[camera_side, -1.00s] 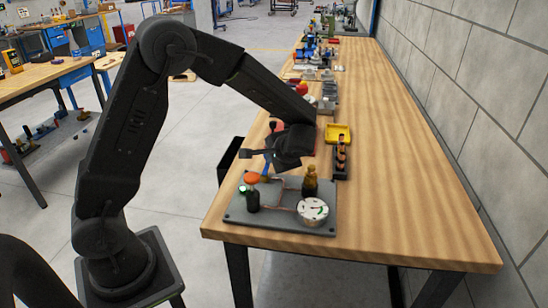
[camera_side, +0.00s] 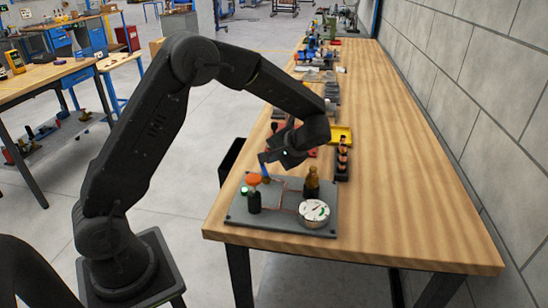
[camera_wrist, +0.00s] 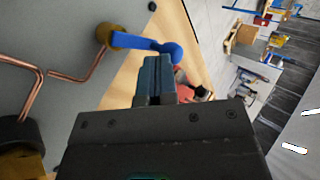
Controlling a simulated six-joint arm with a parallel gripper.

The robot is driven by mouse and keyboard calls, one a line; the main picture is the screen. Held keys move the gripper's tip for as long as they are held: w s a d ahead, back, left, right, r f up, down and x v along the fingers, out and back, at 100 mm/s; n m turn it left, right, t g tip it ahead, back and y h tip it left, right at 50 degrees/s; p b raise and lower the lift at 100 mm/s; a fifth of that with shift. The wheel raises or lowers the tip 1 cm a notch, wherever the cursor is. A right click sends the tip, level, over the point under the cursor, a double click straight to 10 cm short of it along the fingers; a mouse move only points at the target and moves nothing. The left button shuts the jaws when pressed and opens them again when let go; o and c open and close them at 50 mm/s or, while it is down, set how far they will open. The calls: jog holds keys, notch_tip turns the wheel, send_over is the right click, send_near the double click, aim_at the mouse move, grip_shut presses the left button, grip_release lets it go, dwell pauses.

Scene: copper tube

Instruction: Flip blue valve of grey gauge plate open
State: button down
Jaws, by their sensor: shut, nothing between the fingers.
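The grey gauge plate (camera_side: 278,222) lies flat on the near left part of the wooden bench. The blue valve handle (camera_wrist: 150,43) extends from a brass body (camera_wrist: 106,34) at the plate's edge in the wrist view. It shows small in the side view (camera_side: 264,172). My gripper (camera_wrist: 154,75) is shut and empty, its fingertips close beside the handle's free end. Whether they touch I cannot tell.
A yellow tray (camera_side: 341,135) and a dark rack with copper-coloured pieces (camera_side: 343,160) stand behind the plate. Several tools line the bench's far left edge. The right side of the bench (camera_side: 420,210) is clear up to the block wall.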

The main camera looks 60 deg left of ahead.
jog(key=n+g, duration=0.1)
jog(key=n+g+h, duration=0.1)
jog(key=n, duration=0.1)
jog(key=a+n+g+h, duration=0.1)
jog(key=shift+s+a+n, duration=0.1)
jog(key=shift+s+n, duration=0.15)
jog(key=shift+n, duration=0.05)
jog(key=shift+s+n+g, duration=0.1)
jog(key=shift+n+g, duration=0.2)
jog(key=shift+s+a, duration=0.15)
jog(key=shift+s, duration=0.05)
jog(key=shift+s+a, duration=0.1)
jog(key=shift+s+a+n+g+h, duration=0.15)
jog(key=shift+n+g+h, duration=0.25)
jog(key=shift+n+h, duration=0.3)
jog(key=shift+s, duration=0.2)
jog(key=shift+s+d, duration=0.15)
jog(key=shift+d, duration=0.65)
